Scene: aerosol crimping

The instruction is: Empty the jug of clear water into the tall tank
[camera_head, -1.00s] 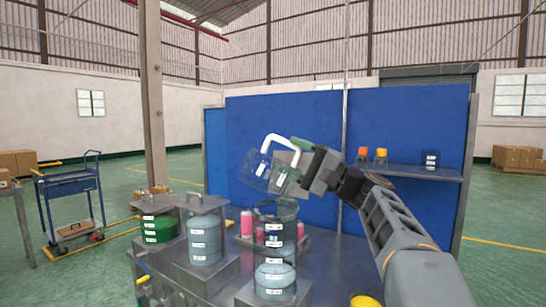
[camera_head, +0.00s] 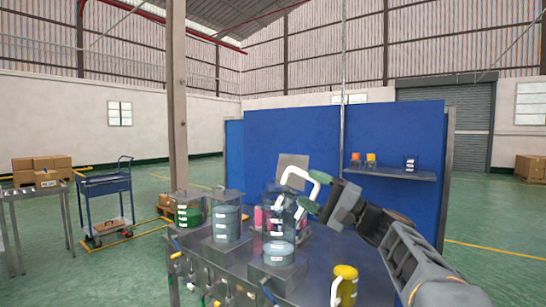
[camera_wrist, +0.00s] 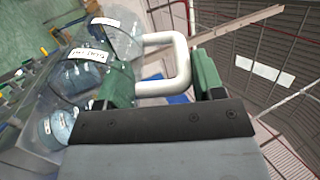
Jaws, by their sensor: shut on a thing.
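My gripper (camera_head: 316,193) is shut on the white handle of the clear jug (camera_head: 291,203). Its green fingers show on either side of the handle in the wrist view (camera_wrist: 165,82). The jug is tilted and held over the clear tall tank (camera_head: 279,250), and their see-through walls overlap in the head view. The tank stands on a metal block and has pale blue liquid low down. In the wrist view the labelled jug (camera_wrist: 122,38) is at upper left. I cannot tell how much water is in the jug or whether any is flowing.
A green-filled tank (camera_head: 190,213) and a blue-grey tank (camera_head: 227,222) stand to the left on the metal bench (camera_head: 335,262). A yellow container (camera_head: 345,284) is at the front right. A blue partition (camera_head: 395,215) with a shelf (camera_head: 400,174) stands behind. A blue trolley (camera_head: 105,190) is at far left.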

